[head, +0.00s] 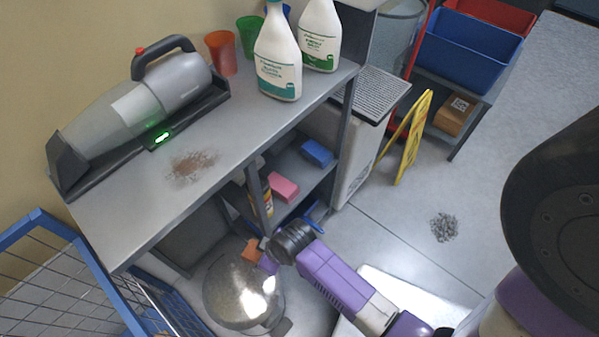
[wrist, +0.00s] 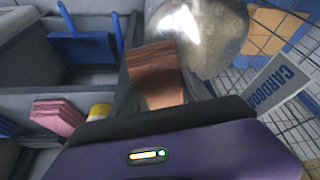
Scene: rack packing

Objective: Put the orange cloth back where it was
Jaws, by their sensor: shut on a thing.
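The orange cloth (head: 251,250) is a small folded piece held at the tip of my gripper (head: 264,246). It also shows in the wrist view as a brownish-orange folded strip (wrist: 155,75) sticking out ahead of the dark gripper edge. My gripper is shut on it, in front of the lower part of the grey shelf unit (head: 133,215). A pink cloth (head: 283,187) and a blue cloth (head: 317,152) lie in separate places on the middle shelf. The pink one shows as a stack in the wrist view (wrist: 57,115). The fingertips are mostly hidden.
A shiny rounded bin (head: 240,290) stands just beyond the cloth, near my gripper. A yellow bottle (head: 262,203) stands left of the pink cloth. Shelf dividers and uprights are close. A blue wire cart (head: 85,262) is at lower left.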

